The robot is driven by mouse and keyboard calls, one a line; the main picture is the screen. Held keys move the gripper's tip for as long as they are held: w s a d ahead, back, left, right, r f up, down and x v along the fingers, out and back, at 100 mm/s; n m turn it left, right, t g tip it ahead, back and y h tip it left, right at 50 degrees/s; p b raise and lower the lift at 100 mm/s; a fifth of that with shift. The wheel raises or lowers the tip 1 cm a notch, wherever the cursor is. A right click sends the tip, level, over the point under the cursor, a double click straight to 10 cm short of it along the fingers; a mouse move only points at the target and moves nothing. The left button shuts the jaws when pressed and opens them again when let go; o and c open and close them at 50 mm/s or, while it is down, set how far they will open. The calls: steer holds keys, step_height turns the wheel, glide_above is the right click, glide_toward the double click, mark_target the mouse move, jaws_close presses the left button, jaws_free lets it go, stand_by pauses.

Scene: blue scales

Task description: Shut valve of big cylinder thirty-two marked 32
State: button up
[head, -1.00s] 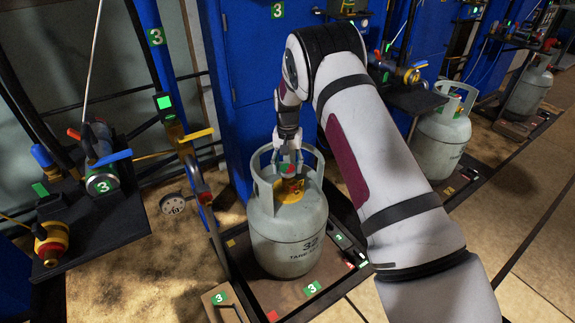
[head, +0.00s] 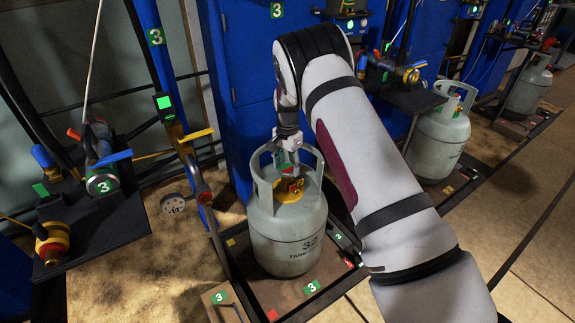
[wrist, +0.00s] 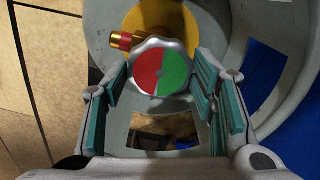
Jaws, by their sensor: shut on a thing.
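The big grey cylinder marked 32 (head: 289,240) stands upright on a platform, with a raised collar around its top. Its valve handwheel, a round knob with a red and green face (wrist: 162,72), sits inside the collar above a yellow base (head: 291,190). A brass and red outlet (wrist: 124,40) sticks out beside the knob in the wrist view. My gripper (wrist: 165,85) reaches down into the collar, its teal-padded fingers on either side of the knob and shut on it. In the head view my gripper (head: 288,160) is small, and its contact with the knob is partly hidden.
A blue cabinet (head: 240,100) is close behind the cylinder. Another grey cylinder (head: 437,145) stands to the right. Tan floor lies open at the lower right.

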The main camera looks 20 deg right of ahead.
mark_target(287, 168)
stand_by(0.3)
steer(key=o, duration=1.1)
steer(key=shift+o, duration=0.2)
steer(key=shift+r, duration=0.1)
step_height(287, 168, up, 12)
